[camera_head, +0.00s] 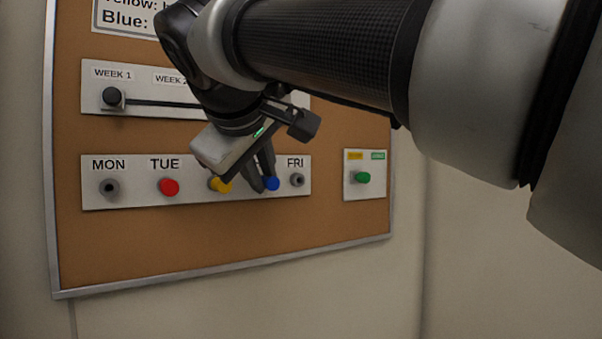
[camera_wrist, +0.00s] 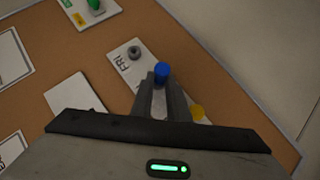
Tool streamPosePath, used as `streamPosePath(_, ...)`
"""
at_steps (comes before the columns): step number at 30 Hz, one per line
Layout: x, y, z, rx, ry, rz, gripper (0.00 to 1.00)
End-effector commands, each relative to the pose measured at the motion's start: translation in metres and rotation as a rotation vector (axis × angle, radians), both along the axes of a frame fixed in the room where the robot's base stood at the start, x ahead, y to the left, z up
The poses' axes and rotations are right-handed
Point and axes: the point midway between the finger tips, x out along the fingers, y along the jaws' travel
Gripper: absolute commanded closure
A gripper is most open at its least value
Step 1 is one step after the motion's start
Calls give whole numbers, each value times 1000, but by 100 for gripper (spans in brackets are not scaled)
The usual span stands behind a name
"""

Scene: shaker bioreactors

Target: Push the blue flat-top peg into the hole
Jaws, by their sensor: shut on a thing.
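The blue flat-top peg (camera_head: 272,184) is at the day strip, between the yellow peg and the FRI hole. In the wrist view the blue peg (camera_wrist: 162,71) sits at the tips of my gripper. My gripper (camera_head: 264,181) is shut on the blue peg, its fingers reaching down to the strip. In the wrist view my gripper (camera_wrist: 160,86) points at the strip. The hole at the blue peg is hidden by the peg and fingers, so I cannot tell how deep it sits.
The day strip (camera_head: 135,198) has an empty MON hole (camera_head: 109,187), a red peg (camera_head: 168,186) at TUE, a yellow peg (camera_head: 221,185) and an empty FRI hole (camera_head: 297,180). A WEEK slider (camera_head: 113,98) is above. A small panel with a green peg (camera_head: 362,177) is at right.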

Motion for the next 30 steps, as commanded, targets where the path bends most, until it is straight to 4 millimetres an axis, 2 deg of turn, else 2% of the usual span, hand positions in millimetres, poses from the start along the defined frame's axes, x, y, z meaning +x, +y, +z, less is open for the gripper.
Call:
streamPosePath(18, 6, 5, 0, 0, -1, 1, 100)
streamPosePath(19, 6, 5, 0, 0, -1, 1, 82)
streamPosePath(22, 6, 5, 0, 0, -1, 1, 65)
streamPosePath(30, 6, 4, 0, 0, 0, 0, 64)
